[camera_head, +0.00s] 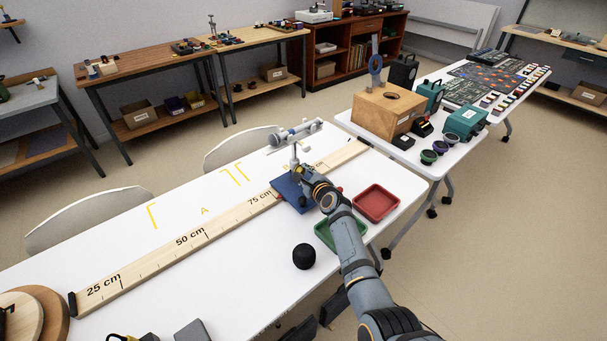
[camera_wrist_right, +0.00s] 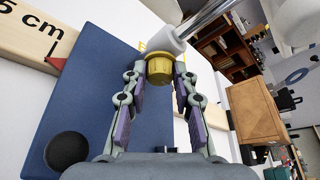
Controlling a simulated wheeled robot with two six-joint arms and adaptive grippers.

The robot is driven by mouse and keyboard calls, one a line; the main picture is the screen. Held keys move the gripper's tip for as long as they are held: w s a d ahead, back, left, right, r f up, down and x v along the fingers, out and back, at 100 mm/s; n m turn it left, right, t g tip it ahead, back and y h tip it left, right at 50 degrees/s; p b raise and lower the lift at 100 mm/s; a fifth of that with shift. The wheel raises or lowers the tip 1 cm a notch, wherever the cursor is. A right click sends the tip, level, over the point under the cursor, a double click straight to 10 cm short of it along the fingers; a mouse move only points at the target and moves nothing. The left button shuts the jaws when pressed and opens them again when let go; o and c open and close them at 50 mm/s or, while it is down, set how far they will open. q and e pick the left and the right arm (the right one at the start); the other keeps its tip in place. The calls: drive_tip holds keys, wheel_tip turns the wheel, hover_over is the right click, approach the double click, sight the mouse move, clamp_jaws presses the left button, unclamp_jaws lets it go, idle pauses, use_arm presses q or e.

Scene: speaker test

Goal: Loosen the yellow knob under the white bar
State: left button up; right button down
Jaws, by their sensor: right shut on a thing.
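The white bar (camera_head: 292,134) tops a stand on the long white table; its near end also shows in the right wrist view (camera_wrist_right: 165,40). The yellow knob (camera_wrist_right: 159,68) sits just under that end. My right gripper (camera_wrist_right: 163,75) has its two fingers on either side of the knob and is shut on it. In the head view my right gripper (camera_head: 310,178) reaches the stand from the near right, and I cannot make out the knob there. The stand rises from a blue base (camera_head: 287,192). My left gripper is out of view.
A wooden ruler (camera_head: 150,262) runs along the table to the blue base. A red tray (camera_head: 376,203), a green tray (camera_head: 326,236) partly behind my arm, and a black ball (camera_head: 304,256) lie nearby. A second table at right holds a wooden box (camera_head: 375,115).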

drive_tip(key=c, duration=1.1)
unclamp_jaws()
drive_tip(key=shift+o, duration=0.2)
